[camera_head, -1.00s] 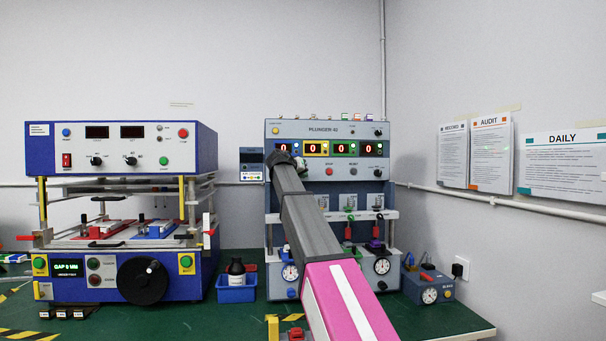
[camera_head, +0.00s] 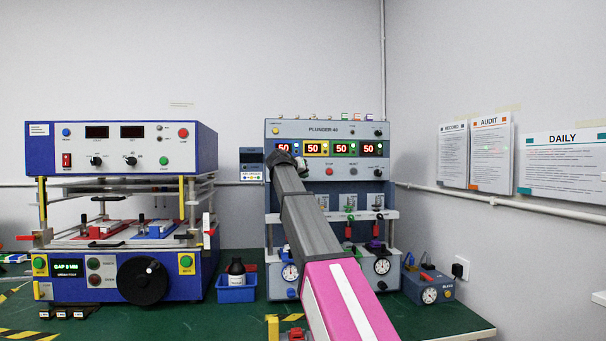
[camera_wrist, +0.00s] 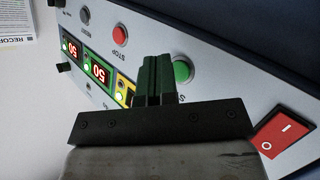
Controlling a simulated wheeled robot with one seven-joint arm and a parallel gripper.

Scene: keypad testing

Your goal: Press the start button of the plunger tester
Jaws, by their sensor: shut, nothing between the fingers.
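The plunger tester (camera_head: 320,132) is the grey-blue machine right of centre, labelled PLUNGER 40. Its four displays read 50 in the head view. The round green start button (camera_wrist: 183,72) shows in the wrist view, partly covered by my fingers; my arm hides it in the head view. My gripper (camera_wrist: 153,62) is shut and empty, its fingertips at the panel just beside the green button in the picture. I cannot tell whether they touch it. In the head view my gripper (camera_head: 299,163) is at the panel's left part, mostly hidden.
A red STOP button (camera_wrist: 120,35) and a red rocker switch (camera_wrist: 284,133) sit on the same panel. A blue-and-white machine (camera_head: 120,145) stands to the left, with a blue bin (camera_head: 236,290) between. A small gauge box (camera_head: 430,288) stands to the right.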

